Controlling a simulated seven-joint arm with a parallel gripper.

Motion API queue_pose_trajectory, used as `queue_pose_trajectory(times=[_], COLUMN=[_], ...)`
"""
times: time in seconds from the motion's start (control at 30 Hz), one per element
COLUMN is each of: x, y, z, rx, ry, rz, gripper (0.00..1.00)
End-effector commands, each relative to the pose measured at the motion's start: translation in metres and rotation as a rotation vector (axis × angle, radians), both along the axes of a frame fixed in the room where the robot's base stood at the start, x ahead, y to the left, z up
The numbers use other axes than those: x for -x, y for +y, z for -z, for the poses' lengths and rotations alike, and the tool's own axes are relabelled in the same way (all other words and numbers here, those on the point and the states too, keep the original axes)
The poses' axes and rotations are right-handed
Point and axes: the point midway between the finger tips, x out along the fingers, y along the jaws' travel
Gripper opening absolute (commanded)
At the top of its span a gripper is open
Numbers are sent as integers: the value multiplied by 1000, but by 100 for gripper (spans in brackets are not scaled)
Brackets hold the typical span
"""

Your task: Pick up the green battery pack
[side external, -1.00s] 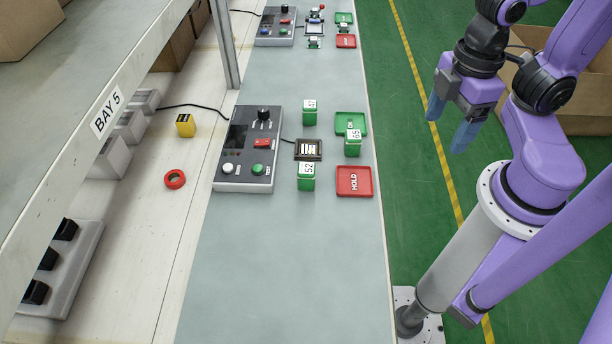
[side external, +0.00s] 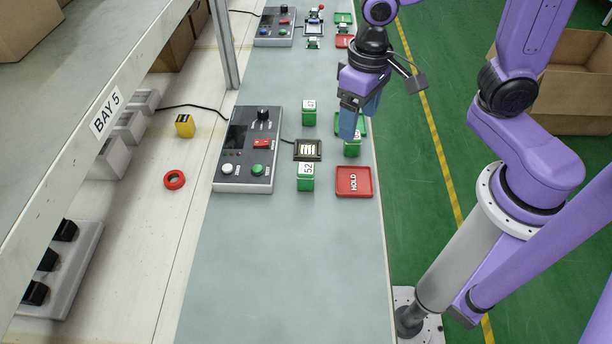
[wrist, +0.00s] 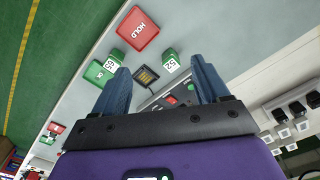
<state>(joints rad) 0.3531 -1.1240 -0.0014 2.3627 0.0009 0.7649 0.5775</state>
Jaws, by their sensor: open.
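Three green battery packs with white numbered labels stand on the grey bench. One (side external: 309,112) is at the back. The one marked 52 (side external: 305,183) is in front, and it also shows in the wrist view (wrist: 172,63). The one marked 65 (side external: 352,151) is on the right, and it also shows in the wrist view (wrist: 115,58). My gripper (side external: 359,128) is open and empty, with its blue fingers pointing down above the right side of the bench. In the side view its fingers partly cover pack 65. The back pack cannot be made out in the wrist view.
A black charging dock (side external: 308,150) sits among the packs. A control box (side external: 245,150) stands left of them. A red HOLD tray (side external: 354,182) and a partly hidden green tray (side external: 364,124) lie on the right. The front of the bench is clear.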

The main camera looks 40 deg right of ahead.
Motion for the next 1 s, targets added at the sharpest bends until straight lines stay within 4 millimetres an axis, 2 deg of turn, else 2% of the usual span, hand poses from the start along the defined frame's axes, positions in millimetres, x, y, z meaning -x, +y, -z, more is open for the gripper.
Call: queue_pose_trajectory(times=[0.2, 0.5, 0.73, 1.0], x=[-38, -81, -99, -104], y=[16, 28, 30, 29], z=[16, 40, 55, 68], rx=[4, 6, 6, 8], ry=[7, 12, 15, 18], rz=[297, 702, 932, 1006], gripper=[74, 74, 74, 74])
